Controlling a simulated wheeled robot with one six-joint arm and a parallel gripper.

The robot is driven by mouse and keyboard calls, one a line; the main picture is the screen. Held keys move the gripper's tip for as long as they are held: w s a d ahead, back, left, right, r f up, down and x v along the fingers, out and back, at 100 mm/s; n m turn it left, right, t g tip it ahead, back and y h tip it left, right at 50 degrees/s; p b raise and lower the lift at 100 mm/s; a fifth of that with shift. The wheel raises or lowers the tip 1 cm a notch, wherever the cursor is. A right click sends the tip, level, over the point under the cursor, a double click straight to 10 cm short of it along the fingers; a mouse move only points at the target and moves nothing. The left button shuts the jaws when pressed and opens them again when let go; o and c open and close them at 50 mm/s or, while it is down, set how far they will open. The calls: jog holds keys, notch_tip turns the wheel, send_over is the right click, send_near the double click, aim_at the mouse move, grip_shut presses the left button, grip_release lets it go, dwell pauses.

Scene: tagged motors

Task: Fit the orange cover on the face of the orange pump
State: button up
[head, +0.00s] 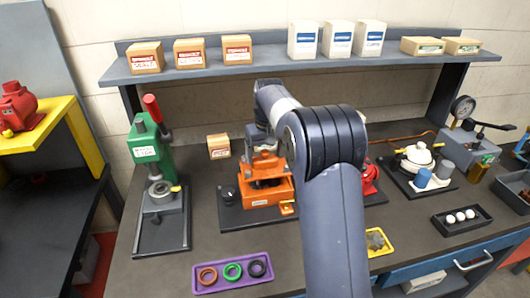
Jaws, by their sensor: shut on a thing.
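The orange pump (264,186) stands on a dark base plate left of centre on the bench. My gripper (262,143) is just above and behind it, pointing down, small in the view and partly covered by my own arm. It is shut on an orange piece at the pump's top, which looks like the orange cover (267,149). Its outline merges with the pump, so I cannot tell whether it touches the face. A small orange tag (288,208) lies at the pump's front right.
A purple tray (232,284) with coloured rings lies in front. A yellow tray (388,248) of small parts is right of my arm. A green press (146,150) stands left, a red motor (371,178) right of the pump. A shelf (200,75) with boxes runs above.

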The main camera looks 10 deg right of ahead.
aim_at(265, 167)
jog(key=shift+f+b, duration=1.5)
jog(key=shift+f, duration=1.55)
jog(key=o, duration=1.8)
jog(key=shift+o, duration=0.9)
jog(key=shift+f, duration=0.15)
notch_tip(265, 167, up, 6)
jog(key=p, duration=0.5)
jog(key=shift+r+p, duration=0.2)
jog(key=shift+p, duration=0.1)
jog(key=shift+f, duration=0.1)
notch_tip(265, 167, up, 11)
jog(key=s+b, duration=0.1)
jog(key=shift+s, duration=0.15)
